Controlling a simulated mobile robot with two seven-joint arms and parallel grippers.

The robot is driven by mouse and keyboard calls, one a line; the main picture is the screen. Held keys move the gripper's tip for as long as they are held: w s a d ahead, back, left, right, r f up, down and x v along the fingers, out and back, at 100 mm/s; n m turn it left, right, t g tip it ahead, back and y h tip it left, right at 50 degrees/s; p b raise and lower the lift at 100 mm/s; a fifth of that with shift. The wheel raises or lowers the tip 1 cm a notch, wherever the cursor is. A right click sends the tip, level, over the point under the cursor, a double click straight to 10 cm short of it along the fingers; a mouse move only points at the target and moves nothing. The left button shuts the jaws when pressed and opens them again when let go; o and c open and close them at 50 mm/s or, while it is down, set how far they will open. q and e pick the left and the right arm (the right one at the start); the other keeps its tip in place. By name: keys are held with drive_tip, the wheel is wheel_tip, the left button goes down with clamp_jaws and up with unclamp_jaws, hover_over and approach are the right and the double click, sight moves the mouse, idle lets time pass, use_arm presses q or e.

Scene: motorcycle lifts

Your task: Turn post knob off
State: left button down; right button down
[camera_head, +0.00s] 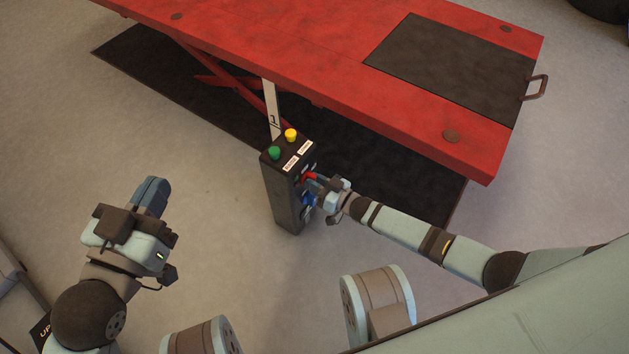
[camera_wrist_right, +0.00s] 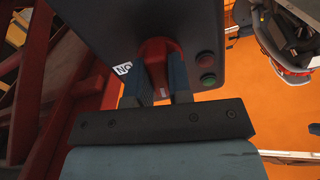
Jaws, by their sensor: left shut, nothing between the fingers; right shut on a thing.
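The dark control post (camera_head: 283,195) stands on the floor beside the red lift. Its red knob (camera_head: 309,176) is on the side facing my right arm. My right gripper (camera_head: 315,184) is at that side, shut on the knob. In the right wrist view the red knob (camera_wrist_right: 157,62) sits between the two blue-grey fingers of the right gripper (camera_wrist_right: 160,85), which hide part of it. A small white label reading "NO" or "ON" is beside the knob. My left gripper (camera_head: 152,194) is shut and empty above the floor at the left, well apart from the post.
The post's top has a green button (camera_head: 274,153) and a yellow button (camera_head: 291,135). A red and a green round light show beside the knob in the right wrist view. The red lift table (camera_head: 330,60) overhangs behind the post. The floor left of the post is clear.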

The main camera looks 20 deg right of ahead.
drive_tip(key=shift+n, duration=1.1)
use_arm(q)
drive_tip(key=shift+s, duration=0.1)
use_arm(e)
drive_tip(key=c, duration=1)
unclamp_jaws()
drive_tip(key=shift+c, duration=0.2)
use_arm(q)
drive_tip(key=shift+s+d+r+n+g+p, duration=0.25)
drive_tip(key=shift+s+n+p, duration=0.35)
drive_tip(key=shift+p, duration=0.6)
drive_tip(key=shift+s+d+r+n+g+p, duration=0.15)
drive_tip(key=shift+s+d+n+p, duration=0.2)
drive_tip(key=shift+n+p, duration=0.65)
use_arm(e)
drive_tip(key=v, duration=1.4)
use_arm(q)
drive_tip(key=shift+m, duration=0.3)
